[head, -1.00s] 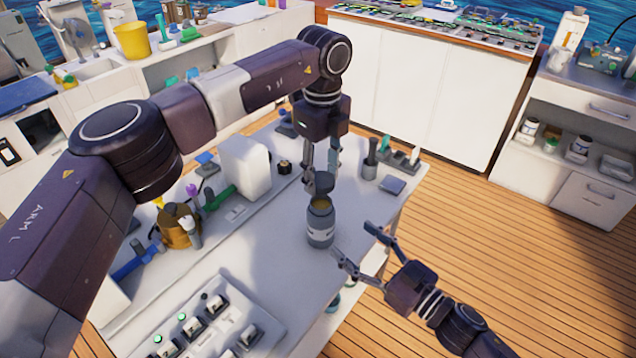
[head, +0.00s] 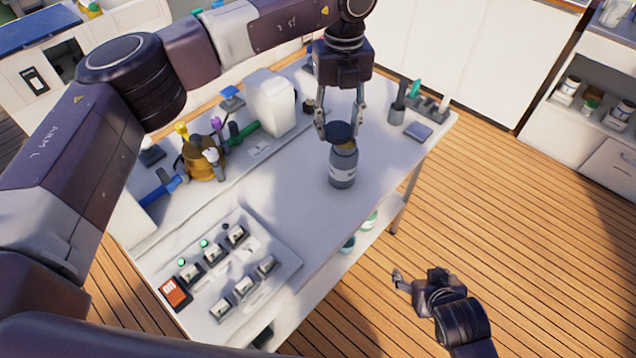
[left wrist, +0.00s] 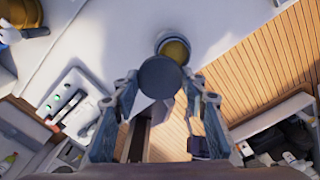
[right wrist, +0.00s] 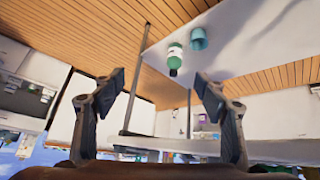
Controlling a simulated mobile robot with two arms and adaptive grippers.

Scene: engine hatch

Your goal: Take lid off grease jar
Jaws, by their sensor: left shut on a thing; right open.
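The grease jar (head: 343,172) is grey with a pale label and stands upright on the white worktable. Its dark round lid (head: 340,131) is held just above and slightly left of the mouth, apart from the rim as far as I can tell. Yellow-brown grease shows beneath it, also in the left wrist view, where the jar (left wrist: 173,47) is partly behind the lid (left wrist: 160,77). My left gripper (head: 340,121) is shut on the lid from above. My right gripper (head: 400,279) is open and empty, off the table's front edge; its spread fingers show in the right wrist view (right wrist: 161,78).
A switch panel (head: 283,262) lies on the table's near left. Behind are a white canister (head: 270,105), a brown pot with tools (head: 203,162) and a tool holder (head: 430,106). Green and teal containers stand on the lower shelf (head: 372,228). Table right of the jar is clear.

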